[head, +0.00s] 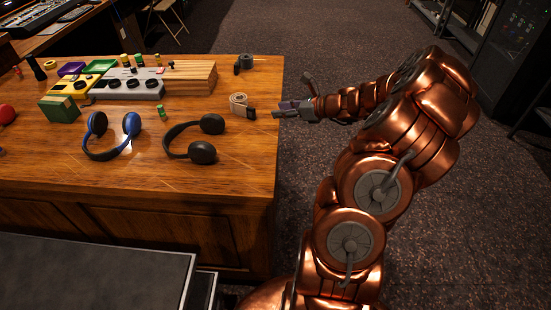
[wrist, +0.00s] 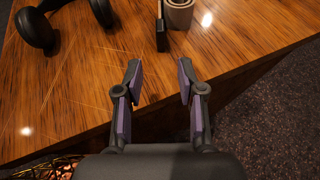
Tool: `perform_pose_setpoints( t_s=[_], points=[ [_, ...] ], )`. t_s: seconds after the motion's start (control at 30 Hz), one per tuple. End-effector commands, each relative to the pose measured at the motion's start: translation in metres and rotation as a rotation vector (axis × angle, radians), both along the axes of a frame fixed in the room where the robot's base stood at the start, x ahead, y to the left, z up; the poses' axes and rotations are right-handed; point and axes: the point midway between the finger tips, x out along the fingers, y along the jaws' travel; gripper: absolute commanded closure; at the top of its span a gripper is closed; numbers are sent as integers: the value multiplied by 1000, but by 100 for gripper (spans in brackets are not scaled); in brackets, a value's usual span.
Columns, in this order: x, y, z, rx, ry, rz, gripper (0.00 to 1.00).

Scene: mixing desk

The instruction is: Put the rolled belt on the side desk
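A rolled belt (head: 239,101), pale with a black buckle end, stands near the right edge of the wooden desk (head: 230,180). It also shows at the top of the wrist view (wrist: 179,14), partly cut off, with its dark end toward me. My gripper (head: 276,113) is at the desk's right edge, just to the right of the belt. In the wrist view my gripper (wrist: 158,65) is open and empty, its fingers apart and short of the belt. I cannot tell for sure which surface is the side desk.
A dark roll (head: 246,61) stands farther back. Black headphones (head: 198,140) and blue headphones (head: 112,137) lie left of the belt. A wooden block (head: 190,78) and several small boxes stand behind. Another desk (head: 45,40) is at the back left; a grey-topped surface (head: 90,275) is front left.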

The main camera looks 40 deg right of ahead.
Motion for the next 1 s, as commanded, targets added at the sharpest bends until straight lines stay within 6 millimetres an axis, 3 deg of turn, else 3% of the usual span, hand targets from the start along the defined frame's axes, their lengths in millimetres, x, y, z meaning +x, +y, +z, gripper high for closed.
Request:
perform_pose_setpoints(
  t_s=[0.07, 0.17, 0.33, 0.47, 0.6, 0.7, 0.9, 1.0],
  points=[
    [1, 5, 2, -9, -2, 16, 61],
    [4, 30, 10, -51, -11, 89, 61],
    [0, 118, 35, -212, -50, 356, 61],
    [-20, 189, 48, -355, -88, 600, 61],
    [-55, 252, 57, -503, -133, 855, 61],
    [-85, 288, 59, -604, -164, 1033, 61],
    [-152, 334, 58, -803, -226, 1377, 61],
    [-187, 346, 55, -895, -252, 1545, 61]
  ],
)
